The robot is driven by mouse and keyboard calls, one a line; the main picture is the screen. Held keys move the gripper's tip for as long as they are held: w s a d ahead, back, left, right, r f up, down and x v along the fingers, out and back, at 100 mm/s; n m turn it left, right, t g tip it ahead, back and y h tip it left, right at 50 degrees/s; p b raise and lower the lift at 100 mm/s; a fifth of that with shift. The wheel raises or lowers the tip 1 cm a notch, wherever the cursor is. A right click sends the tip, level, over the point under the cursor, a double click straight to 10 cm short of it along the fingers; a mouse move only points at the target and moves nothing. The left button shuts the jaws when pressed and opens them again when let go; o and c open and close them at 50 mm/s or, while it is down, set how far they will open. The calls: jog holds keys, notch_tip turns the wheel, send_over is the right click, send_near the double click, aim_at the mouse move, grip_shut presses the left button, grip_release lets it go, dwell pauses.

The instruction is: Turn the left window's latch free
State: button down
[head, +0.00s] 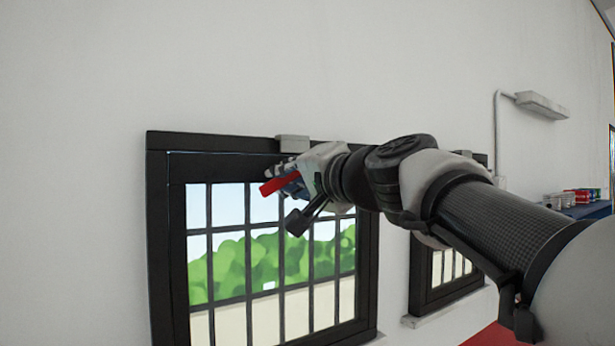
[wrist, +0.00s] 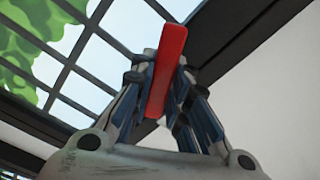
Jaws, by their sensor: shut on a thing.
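The left window (head: 162,250) has a black frame and black bars and fills the middle left of the head view. Its red latch handle (head: 279,184) shows near the top of the frame, sloping slightly. My gripper (head: 283,178) is at the latch, with its fingers shut around it. In the wrist view the red latch (wrist: 166,72) lies between the fingertips of my gripper (wrist: 163,90), and the window bars (wrist: 88,32) show behind it. The latch's pivot is hidden by my gripper.
A grey block (head: 292,144) sits on the top edge of the left window's frame. A second window (head: 420,275) stands to the right, partly behind my arm. A wall lamp (head: 542,104) and a shelf with cans (head: 575,197) are farther right. The wall above is bare.

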jog(key=shift+s+a+r+m+p, duration=0.1)
jog(key=shift+r+m+p, duration=0.25)
jog(key=shift+m, duration=0.65)
jog(key=shift+r+m+p, duration=0.2)
jog(key=shift+m+p, duration=0.15)
jog(key=shift+m, duration=0.65)
jog(key=c, duration=1.5)
grip_release()
jog(key=shift+v, duration=4.05)
